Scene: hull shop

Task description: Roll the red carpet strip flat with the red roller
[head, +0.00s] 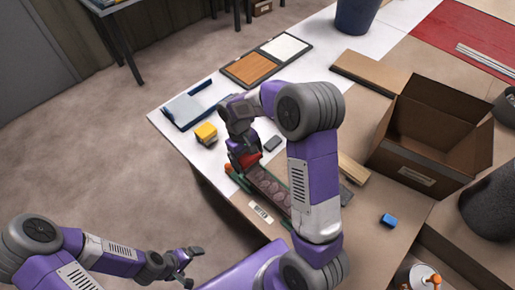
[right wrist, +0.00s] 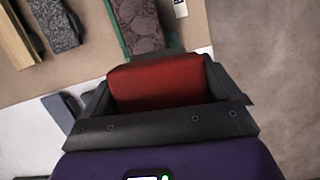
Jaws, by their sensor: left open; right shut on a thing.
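My right gripper (head: 240,152) is shut on the red roller (right wrist: 155,85), which shows as a red block between the jaws in the right wrist view. In the head view a little of the roller (head: 249,160) shows under the gripper. A dark reddish-brown patterned strip (head: 268,186) with green edges lies on the table beside the gripper; it also shows in the right wrist view (right wrist: 138,22), just beyond the roller. I cannot tell whether the roller touches it. My right arm hides part of the strip. My left gripper (head: 188,262) is open and empty, off the table's near side.
An open cardboard box (head: 430,135) stands right of my right arm. A yellow block (head: 206,132), a grey block (head: 273,143) and a blue block (head: 388,220) lie on the table. A label (head: 261,212) lies beside the strip. A red panel (head: 465,35) is far right.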

